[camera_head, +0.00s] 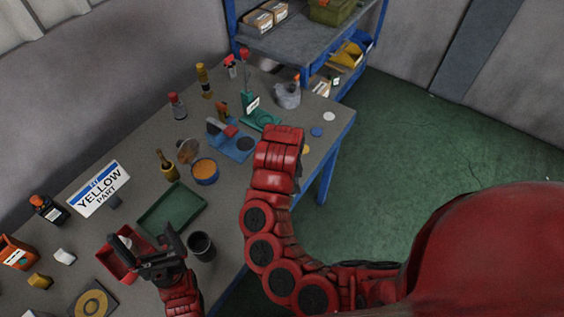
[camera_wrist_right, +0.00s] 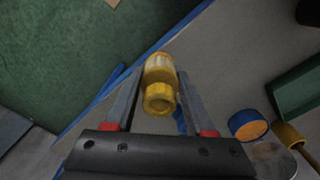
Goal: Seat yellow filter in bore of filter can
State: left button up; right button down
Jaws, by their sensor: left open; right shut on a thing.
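The yellow filter (camera_wrist_right: 160,72), a ribbed cylinder with a hollow near end, sits between the fingers of my right gripper (camera_wrist_right: 161,84), which is shut on it above the table. In the head view my right wrist hides the gripper and filter. My left gripper (camera_head: 160,257) is open and empty, above the red tray (camera_head: 117,263) at the lower left. I cannot tell for sure which object is the filter can; a dark open cylinder (camera_head: 201,248) stands right of my left gripper. A blue round can with an orange inside (camera_head: 205,172) stands farther back.
A green tray (camera_head: 172,209) lies mid-table behind my left gripper. A blue shelf (camera_head: 300,45) is at the back; open green floor lies right.

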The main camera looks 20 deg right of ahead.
jog(key=w+d+f, duration=0.1)
jog(key=w, duration=0.4)
jog(key=w+d+f+b, duration=0.1)
jog(key=w, duration=0.4)
jog(key=w+d+f, duration=0.2)
jog(key=w, duration=0.3)
jog(key=shift+w+d+b, duration=0.1)
jog(key=shift+w+b, duration=0.2)
jog(key=shift+f, duration=0.15)
jog(key=shift+f+p, duration=0.15)
jog(key=shift+p, duration=0.15)
jog(key=shift+f, duration=0.1)
